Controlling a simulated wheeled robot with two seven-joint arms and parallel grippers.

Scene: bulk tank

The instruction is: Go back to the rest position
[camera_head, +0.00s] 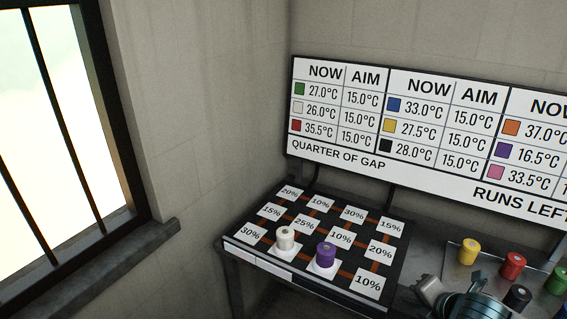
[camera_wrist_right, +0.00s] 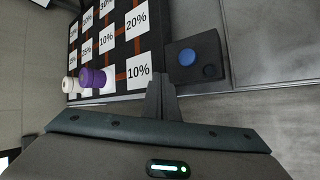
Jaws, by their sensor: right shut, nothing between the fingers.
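My right gripper (camera_head: 432,291) is low in the head view, right of the black grid board. In the right wrist view its fingers (camera_wrist_right: 162,97) are together and empty, pointing up the picture between the board's near 10% tile (camera_wrist_right: 138,72) and a dark box with a blue button (camera_wrist_right: 187,57). They look apart from both. My left gripper is not in view.
The grid board (camera_head: 335,284) holds a white spool (camera_head: 285,238) and a purple spool (camera_head: 326,255) on front-row tiles. Yellow (camera_head: 469,251), red (camera_head: 512,266), black (camera_head: 517,297) and green (camera_head: 557,283) spools stand right of my gripper. A temperature sign (camera_head: 340,160) hangs behind.

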